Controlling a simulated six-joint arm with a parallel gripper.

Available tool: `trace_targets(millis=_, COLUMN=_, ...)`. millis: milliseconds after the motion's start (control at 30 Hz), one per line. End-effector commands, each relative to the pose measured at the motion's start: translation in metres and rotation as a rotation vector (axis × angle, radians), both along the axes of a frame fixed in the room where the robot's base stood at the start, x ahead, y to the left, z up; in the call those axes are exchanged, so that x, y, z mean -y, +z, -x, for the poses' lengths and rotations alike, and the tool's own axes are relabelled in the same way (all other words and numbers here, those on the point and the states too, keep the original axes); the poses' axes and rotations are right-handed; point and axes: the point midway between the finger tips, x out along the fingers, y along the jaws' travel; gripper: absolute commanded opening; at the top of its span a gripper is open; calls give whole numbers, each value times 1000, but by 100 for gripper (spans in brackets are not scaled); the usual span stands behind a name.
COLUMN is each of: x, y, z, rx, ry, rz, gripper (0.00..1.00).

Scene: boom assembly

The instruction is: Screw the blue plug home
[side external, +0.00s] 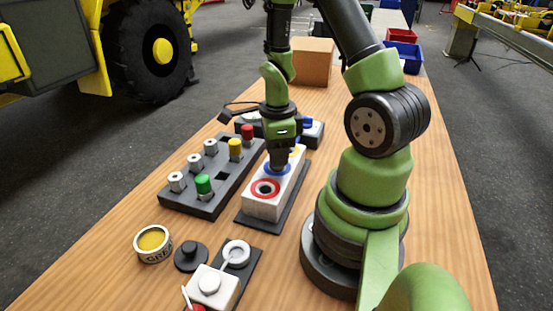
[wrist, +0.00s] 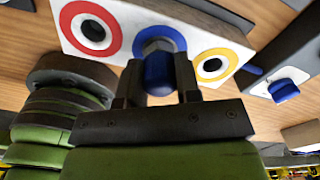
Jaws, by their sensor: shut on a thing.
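The blue plug (wrist: 158,76) has a blue cap and a silver hex collar. In the wrist view it sits between the two fingers of my gripper (wrist: 160,88), which is shut on it. Its silver end is at the blue-ringed port (wrist: 178,36) in the middle of the white block (side external: 262,207); how deep it sits I cannot tell. In the side view my gripper (side external: 280,163) points down over the blue ring and hides the plug. The red-ringed port (side external: 265,188) and the yellow-ringed port (wrist: 215,63) on either side are empty.
A dark rack (side external: 205,200) left of the block holds several plugs with silver, green, yellow and red tops. Another dark fixture with a blue knob (wrist: 284,90) stands behind the block. A grease tin (side external: 153,242) and a white-topped fixture (side external: 212,286) are in front. A cardboard box (side external: 313,63) stands at the back.

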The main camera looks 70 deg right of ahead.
Motion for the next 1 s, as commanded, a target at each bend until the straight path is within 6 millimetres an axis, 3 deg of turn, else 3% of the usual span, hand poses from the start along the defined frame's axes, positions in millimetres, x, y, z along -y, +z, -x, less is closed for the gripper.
trace_targets(millis=533, x=0, y=-2, z=0, rx=0, ry=-883, rz=0, gripper=3)
trace_targets(millis=700, x=0, y=-2, z=0, rx=-1, ry=-1010, rz=0, gripper=3)
trace_targets(millis=900, x=0, y=-2, z=0, rx=-1, ry=-1014, rz=0, gripper=3)
trace_targets(millis=933, x=0, y=-2, z=0, rx=-1, ry=-1014, rz=0, gripper=36)
trace_targets(millis=1000, x=0, y=-2, z=0, rx=-1, ry=-1013, rz=0, gripper=52)
